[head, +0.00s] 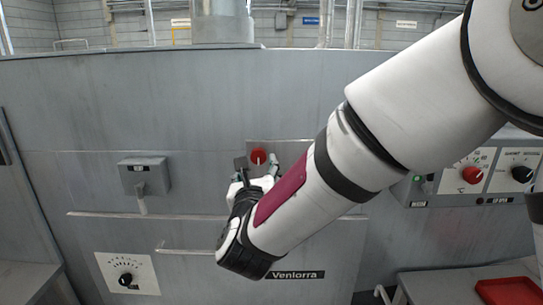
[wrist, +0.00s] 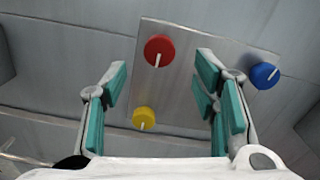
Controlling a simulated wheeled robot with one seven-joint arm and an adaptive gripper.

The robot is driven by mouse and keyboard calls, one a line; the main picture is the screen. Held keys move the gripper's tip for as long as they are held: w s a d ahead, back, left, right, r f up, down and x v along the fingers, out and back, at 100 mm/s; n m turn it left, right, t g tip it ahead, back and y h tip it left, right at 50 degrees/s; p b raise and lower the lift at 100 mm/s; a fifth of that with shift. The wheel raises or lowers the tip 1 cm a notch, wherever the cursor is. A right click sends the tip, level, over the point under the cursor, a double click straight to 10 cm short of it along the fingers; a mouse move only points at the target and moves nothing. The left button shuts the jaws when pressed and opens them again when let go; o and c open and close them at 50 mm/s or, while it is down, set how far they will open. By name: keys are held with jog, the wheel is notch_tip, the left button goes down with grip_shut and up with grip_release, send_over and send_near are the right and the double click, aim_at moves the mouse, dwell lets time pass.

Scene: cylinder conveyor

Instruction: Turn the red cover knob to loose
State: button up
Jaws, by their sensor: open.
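The red cover knob (wrist: 159,50) is round with a white pointer line and sits on a grey metal plate (wrist: 188,80) in the wrist view. Its pointer runs down and slightly left in that view. In the head view the red knob (head: 258,156) shows just beyond my gripper (head: 256,168). My gripper, also in the wrist view (wrist: 160,75), is open, with teal-padded fingers to the left and right of the knob and apart from it. Nothing is between the pads. The plate's label, if any, is not readable.
A yellow knob (wrist: 143,118) and a blue knob (wrist: 264,75) are close to the fingers. A grey box with a lever (head: 144,176) is on the left, a dial (head: 126,279) below it. A panel with red and black knobs (head: 473,174) and a red tray (head: 508,291) are on the right.

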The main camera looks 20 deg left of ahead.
aim_at(258, 157)
jog(key=x, duration=0.8)
jog(key=shift+p, duration=0.35)
jog(key=c, duration=1.2)
